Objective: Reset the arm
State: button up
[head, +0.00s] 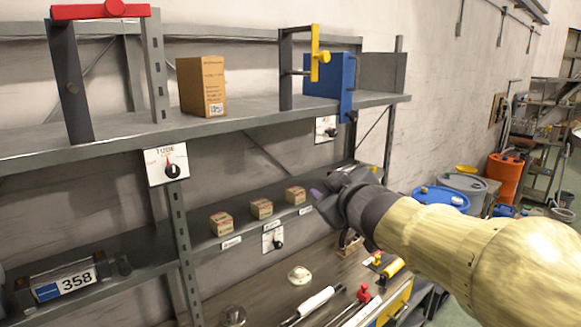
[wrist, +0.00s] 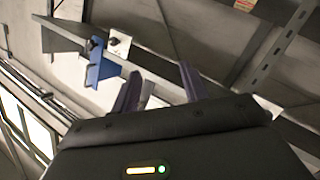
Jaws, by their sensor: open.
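My gripper (head: 325,200) is at the end of my pale yellow arm, which reaches in from the right in the head view. It is in front of the shelf rack, just right of the small boxes on the middle shelf. In the wrist view my gripper (wrist: 160,90) shows two dark purple fingers standing apart, with nothing held between them. My arm hides part of the bench's right end and some of the floor area behind it.
The upper shelf (head: 250,112) holds a cardboard box (head: 202,86) and a blue bracket (head: 331,78). Small boxes (head: 261,208) stand on the middle shelf. Tools lie on the bench (head: 265,298) below. Barrels (head: 440,200) stand to the right, behind my arm.

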jog(key=s+d+f+m+g+h+b, duration=0.1)
jog(key=s+d+f+m+g, duration=0.25)
jog(key=f, duration=0.65)
jog(key=s+d+f+m+g+h+b, duration=0.15)
jog(key=s+f, duration=0.25)
jog(key=f, duration=0.5)
jog(key=s+d+f+m+g+h+b, duration=0.1)
jog(key=s+d+f+m+g+h, duration=0.15)
jog(key=f, duration=0.75)
jog(key=s+f+m+g+y, duration=0.1)
jog(key=s+f+m+g, duration=0.1)
jog(key=s+f+g, duration=0.3)
jog(key=s+f, duration=0.3)
jog(key=s, duration=0.2)
jog(key=shift+s+f+b, duration=0.15)
jog(key=shift+b, duration=0.15)
